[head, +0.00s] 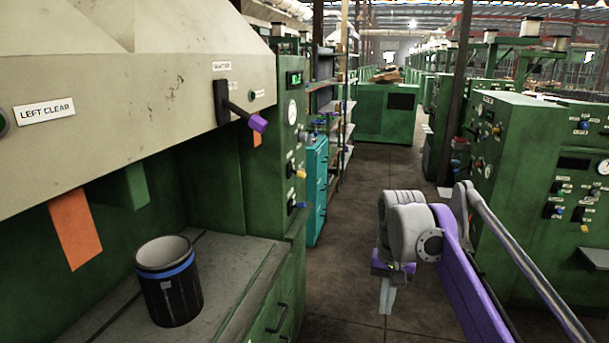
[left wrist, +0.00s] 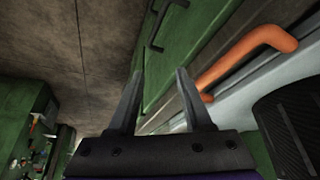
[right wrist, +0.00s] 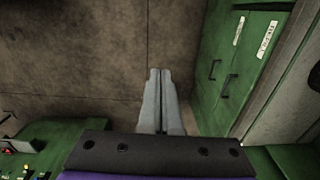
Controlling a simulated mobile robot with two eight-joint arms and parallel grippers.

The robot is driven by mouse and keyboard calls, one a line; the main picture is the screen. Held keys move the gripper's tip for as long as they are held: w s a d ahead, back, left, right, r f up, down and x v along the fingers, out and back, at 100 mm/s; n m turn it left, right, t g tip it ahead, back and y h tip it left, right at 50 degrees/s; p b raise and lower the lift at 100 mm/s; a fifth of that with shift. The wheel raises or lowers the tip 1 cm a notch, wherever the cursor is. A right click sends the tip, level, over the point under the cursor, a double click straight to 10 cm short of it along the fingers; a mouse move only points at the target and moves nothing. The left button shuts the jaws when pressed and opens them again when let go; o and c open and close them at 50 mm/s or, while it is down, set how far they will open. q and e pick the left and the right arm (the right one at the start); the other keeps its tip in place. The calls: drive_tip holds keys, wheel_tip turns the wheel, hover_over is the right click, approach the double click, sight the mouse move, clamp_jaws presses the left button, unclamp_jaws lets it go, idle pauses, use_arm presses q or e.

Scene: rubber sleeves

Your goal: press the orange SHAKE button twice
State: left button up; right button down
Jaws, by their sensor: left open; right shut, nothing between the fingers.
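No button's SHAKE label is readable. The near green control panel (head: 292,135) carries a small yellow-orange knob (head: 300,174), with a dark-and-blue one below; I cannot tell whether it is the SHAKE button. My right gripper (head: 386,305) hangs fingers-down over the aisle, apart from and to the right of this panel. In the right wrist view its fingers (right wrist: 161,72) are together, with nothing between them. My left gripper (left wrist: 159,75) is outside the head view; its fingers are spread and empty in the left wrist view, near a bent orange bar (left wrist: 250,52).
A black bin with a blue band (head: 168,285) stands on the grey bench (head: 238,262). A purple-tipped lever (head: 240,112) sticks out from the hood labelled LEFT CLEAR (head: 120,85). An orange flap (head: 75,230) hangs below it. The aisle floor (head: 350,215) is clear.

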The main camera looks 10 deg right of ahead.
drive_tip(key=shift+s, duration=0.1)
drive_tip(key=s+a+f+n+t+p, duration=0.2)
drive_tip(key=s+a+f, duration=0.3)
drive_tip(key=s, duration=0.5)
drive_tip(key=s+a+f+n+t+p, duration=0.2)
drive_tip(key=s+a+f+n+t, duration=0.1)
drive_tip(key=s+f, duration=0.7)
drive_tip(key=shift+s+a+n, duration=0.35)
drive_tip(key=shift+a+n, duration=0.05)
drive_tip(key=shift+a, duration=0.5)
